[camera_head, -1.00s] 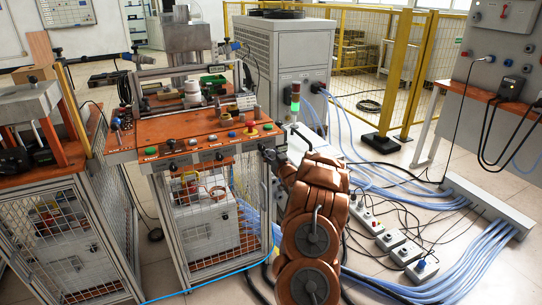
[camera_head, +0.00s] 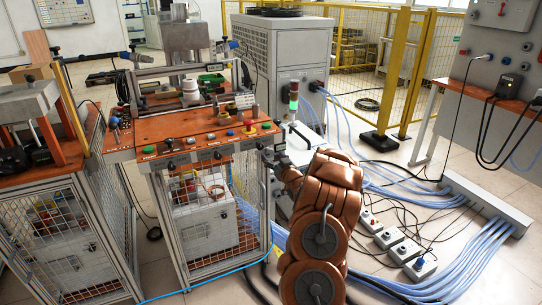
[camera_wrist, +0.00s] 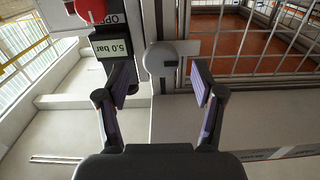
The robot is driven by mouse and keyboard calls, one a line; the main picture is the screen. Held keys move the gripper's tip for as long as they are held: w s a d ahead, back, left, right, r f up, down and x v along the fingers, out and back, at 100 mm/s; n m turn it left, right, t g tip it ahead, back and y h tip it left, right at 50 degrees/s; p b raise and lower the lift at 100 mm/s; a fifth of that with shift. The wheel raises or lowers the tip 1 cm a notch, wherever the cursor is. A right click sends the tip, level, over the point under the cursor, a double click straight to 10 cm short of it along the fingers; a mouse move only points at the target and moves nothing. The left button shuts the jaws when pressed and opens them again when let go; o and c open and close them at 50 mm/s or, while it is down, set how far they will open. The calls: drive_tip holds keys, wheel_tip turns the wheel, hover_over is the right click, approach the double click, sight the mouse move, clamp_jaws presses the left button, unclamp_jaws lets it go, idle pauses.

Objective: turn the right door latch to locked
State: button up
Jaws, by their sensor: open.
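A grey rounded latch (camera_wrist: 160,58) is mounted on the metal frame post in the wrist view, with a pale flat part reaching to the right. My gripper (camera_wrist: 162,84) is open, with its two purple-padded fingers apart. The latch shows between and just beyond the fingertips, and nothing is held. I cannot tell whether a fingertip touches it. In the head view my gripper (camera_head: 272,157) is at the front right corner of the orange-topped workstation. The latch is too small or hidden to make out there.
Left of the latch are a red knob (camera_wrist: 90,10) and a display reading 5.0 bar (camera_wrist: 118,48). Wire mesh (camera_wrist: 250,40) is to the right.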

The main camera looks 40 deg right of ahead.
drive_tip(key=v, duration=0.8)
idle(0.4)
idle(0.4)
